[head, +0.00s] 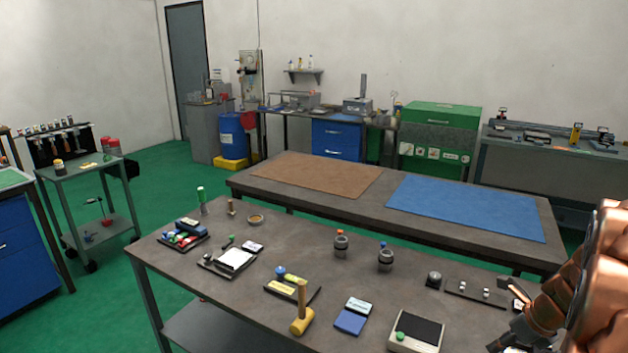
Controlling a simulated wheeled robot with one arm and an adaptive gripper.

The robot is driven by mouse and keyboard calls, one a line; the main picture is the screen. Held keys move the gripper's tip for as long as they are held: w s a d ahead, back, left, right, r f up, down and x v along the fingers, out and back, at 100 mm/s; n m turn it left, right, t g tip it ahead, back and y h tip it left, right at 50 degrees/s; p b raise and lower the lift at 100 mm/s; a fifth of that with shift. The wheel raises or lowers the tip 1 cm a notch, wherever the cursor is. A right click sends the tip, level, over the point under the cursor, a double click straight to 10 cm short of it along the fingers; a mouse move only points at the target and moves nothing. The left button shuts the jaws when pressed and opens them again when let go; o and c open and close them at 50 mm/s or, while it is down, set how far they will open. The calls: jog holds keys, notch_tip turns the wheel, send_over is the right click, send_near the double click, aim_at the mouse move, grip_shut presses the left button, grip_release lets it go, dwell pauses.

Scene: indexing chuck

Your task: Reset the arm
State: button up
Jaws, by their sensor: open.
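My arm comes in at the lower right in copper links. My gripper (507,317) is at its end, dark, with its fingers apart and nothing seen between them. It is over the right part of the near grey workbench (300,243), right of a pale device with a dark top and a green knob (417,331). Part of the gripper is cut off by the bottom edge of the picture. A dark plate with small metal pieces (475,293) lies just behind the gripper. A small round metal part (434,279) stands left of that plate.
On the near bench stand a yellow mallet (302,318), a blue pad (351,321), two dark cylindrical holders (341,246) (385,260) and a tray of coloured parts (184,236). Behind is a bench with a brown mat (315,174) and a blue mat (466,207), both clear.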

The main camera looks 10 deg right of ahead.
jog(key=s+a+r+n+g+y, duration=0.1)
jog(key=s+a+r+n+g, duration=0.15)
jog(key=a+n, duration=0.75)
jog(key=s+a+r+n+g, duration=0.1)
jog(key=s+a+r+n, duration=0.4)
jog(key=a, duration=0.8)
jog(key=s+a+n+g+h, duration=0.1)
jog(key=s+a+n, duration=0.2)
jog(key=s+n, duration=0.4)
jog(key=s+a+n+g+h, duration=0.1)
jog(key=s+a+n, duration=0.3)
jog(key=s+n, duration=0.4)
jog(key=shift+a+r+n, duration=0.25)
jog(key=shift+a+n, duration=0.05)
jog(key=shift+n, duration=0.9)
